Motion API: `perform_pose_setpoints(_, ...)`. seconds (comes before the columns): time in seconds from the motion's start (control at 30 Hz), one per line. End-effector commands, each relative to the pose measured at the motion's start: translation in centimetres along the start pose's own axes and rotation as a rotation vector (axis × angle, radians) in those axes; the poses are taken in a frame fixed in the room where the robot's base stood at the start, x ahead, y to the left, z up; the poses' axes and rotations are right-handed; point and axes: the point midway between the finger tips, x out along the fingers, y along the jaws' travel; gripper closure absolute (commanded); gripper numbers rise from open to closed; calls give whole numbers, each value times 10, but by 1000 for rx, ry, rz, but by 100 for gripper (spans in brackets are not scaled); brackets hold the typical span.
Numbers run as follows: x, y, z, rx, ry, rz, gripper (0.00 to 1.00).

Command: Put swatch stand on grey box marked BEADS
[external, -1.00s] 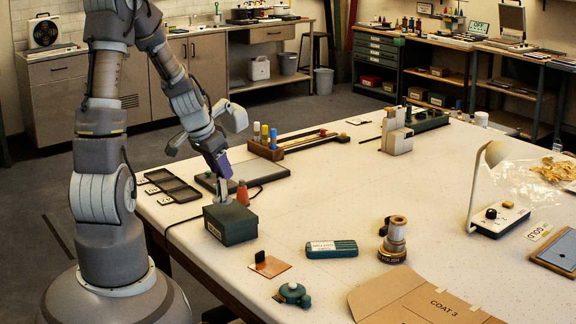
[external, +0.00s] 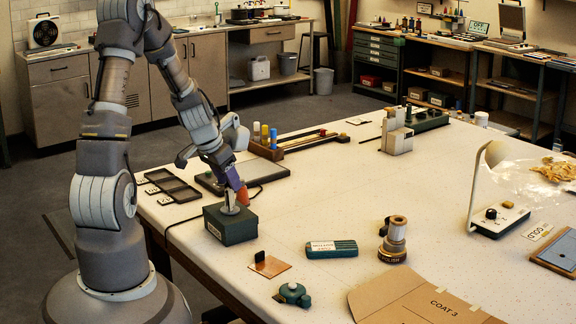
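A dark grey-green box (external: 230,226) with a small white label on its left face sits near the table's left edge. The label is too small to read. A small pale stand with a round foot (external: 229,209), likely the swatch stand, is at the box's top; contact is hard to tell. My gripper (external: 232,181) is directly above the box, at the stand's upper end, beside a purple part. Its fingers are too small and covered to show whether they grip the stand. An orange-red bottle (external: 243,196) shows just behind the box.
A copper plate with a black block (external: 270,265), a teal tin (external: 331,249) and a teal round item (external: 292,294) lie right of the box. Dark trays (external: 172,187) lie behind it. The table's middle (external: 340,190) is clear.

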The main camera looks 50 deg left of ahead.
Motion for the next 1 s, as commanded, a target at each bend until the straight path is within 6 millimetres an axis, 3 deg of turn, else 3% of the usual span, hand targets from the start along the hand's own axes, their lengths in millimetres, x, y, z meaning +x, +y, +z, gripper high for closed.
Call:
perform_pose_setpoints(0.33, -1, 0, 0, 0, 0, 0, 35)
perform_pose_setpoints(0.47, -10, 0, -3, 1, 1, -1, 35)
perform_pose_setpoints(0.8, -88, -1, -4, 2, 4, -4, 35)
perform_pose_setpoints(1.0, -118, 0, -2, 1, 1, -1, 35)
